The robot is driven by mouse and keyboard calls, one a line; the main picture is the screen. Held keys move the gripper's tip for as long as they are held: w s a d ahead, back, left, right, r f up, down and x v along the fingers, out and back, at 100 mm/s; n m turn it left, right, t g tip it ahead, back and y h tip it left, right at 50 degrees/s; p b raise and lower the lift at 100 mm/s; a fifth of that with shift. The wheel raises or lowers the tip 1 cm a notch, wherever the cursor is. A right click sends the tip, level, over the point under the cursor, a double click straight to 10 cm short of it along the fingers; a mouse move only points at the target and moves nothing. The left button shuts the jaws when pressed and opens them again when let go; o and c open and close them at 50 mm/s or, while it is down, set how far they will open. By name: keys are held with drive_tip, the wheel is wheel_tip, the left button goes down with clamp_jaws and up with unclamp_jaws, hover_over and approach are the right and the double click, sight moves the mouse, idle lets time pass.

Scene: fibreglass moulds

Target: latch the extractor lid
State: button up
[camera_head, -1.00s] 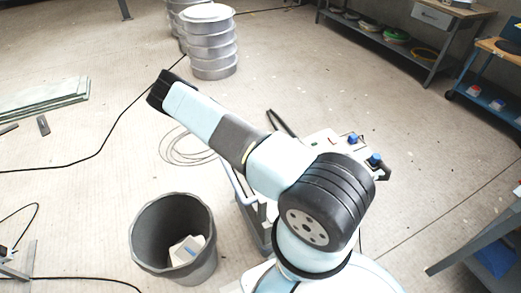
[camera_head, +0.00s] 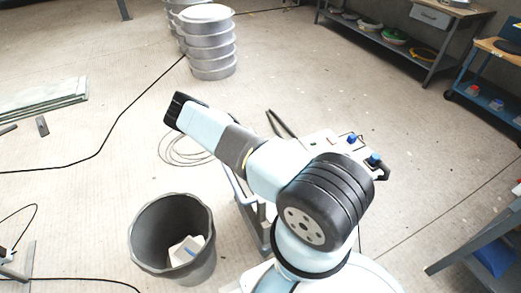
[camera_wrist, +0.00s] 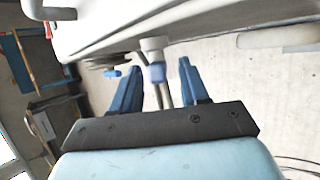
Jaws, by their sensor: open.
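My gripper (camera_wrist: 160,65) shows in the wrist view with its two blue fingers apart. A pale rod with a blue collar (camera_wrist: 157,73) stands in the gap between the fingers as pictured; I cannot tell whether they touch it. A large white body (camera_wrist: 170,22) spans the top of the wrist view, with the rod below its edge. It may be the extractor, but lid and latch cannot be told apart for sure. A small blue-handled part (camera_wrist: 112,73) sits left of the rod.
A grey bin (camera_head: 145,235) holding white scrap is at lower left. Stacked metal rings (camera_head: 212,50) stand at the back, and cables cross the floor. A shelf bench (camera_head: 400,45) stands at the back right.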

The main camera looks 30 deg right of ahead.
drive_tip(key=shift+x, duration=0.75)
drive_tip(key=c, duration=0.7)
clamp_jaws()
